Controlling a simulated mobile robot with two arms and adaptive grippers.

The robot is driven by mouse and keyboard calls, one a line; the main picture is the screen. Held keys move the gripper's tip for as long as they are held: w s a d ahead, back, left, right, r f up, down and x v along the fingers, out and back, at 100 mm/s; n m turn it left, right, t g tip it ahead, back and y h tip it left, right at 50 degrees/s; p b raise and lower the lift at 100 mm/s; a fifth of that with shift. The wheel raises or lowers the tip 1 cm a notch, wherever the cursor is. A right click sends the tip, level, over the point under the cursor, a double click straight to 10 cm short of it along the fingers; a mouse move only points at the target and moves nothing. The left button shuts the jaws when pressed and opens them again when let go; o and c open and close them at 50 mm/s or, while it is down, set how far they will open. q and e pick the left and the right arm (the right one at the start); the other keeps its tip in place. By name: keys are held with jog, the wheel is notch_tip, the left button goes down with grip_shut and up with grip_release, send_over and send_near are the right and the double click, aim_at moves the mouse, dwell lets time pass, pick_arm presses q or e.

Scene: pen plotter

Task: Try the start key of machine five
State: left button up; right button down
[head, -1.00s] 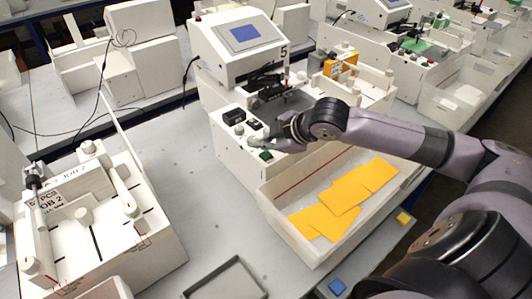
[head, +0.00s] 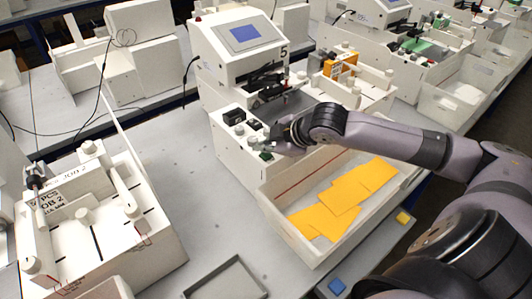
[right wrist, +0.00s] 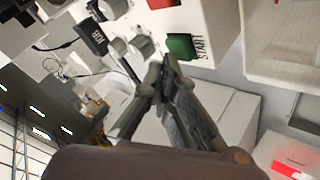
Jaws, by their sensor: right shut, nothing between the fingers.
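Machine five (head: 240,42) is a white plotter with a blue screen and a "5" on its side. Its green start key (head: 266,155) sits at the front corner of the key panel; in the right wrist view the green key (right wrist: 180,46) has the word START beside it. My right gripper (head: 274,142) is over the panel, close to the green key. In the right wrist view its fingertips (right wrist: 162,74) are together, empty, just below the green key in the picture. I cannot tell whether they touch it. My left gripper is out of view.
Knobs (right wrist: 140,46) and a red key (right wrist: 161,3) sit near the green key. A white tray (head: 318,252) with yellow sheets (head: 345,196) stands in front of the machine. Another plotter (head: 95,225) stands at left, with bare table between.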

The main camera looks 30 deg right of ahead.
aim_at(265, 156)
jog(key=shift+f, duration=0.45)
dwell(0.5)
jog(key=shift+r+p, duration=0.85)
jog(key=shift+p, duration=0.3)
notch_tip(265, 156, up, 5)
jog(key=p, duration=0.6)
jog(key=shift+r, duration=0.1)
dwell(0.4)
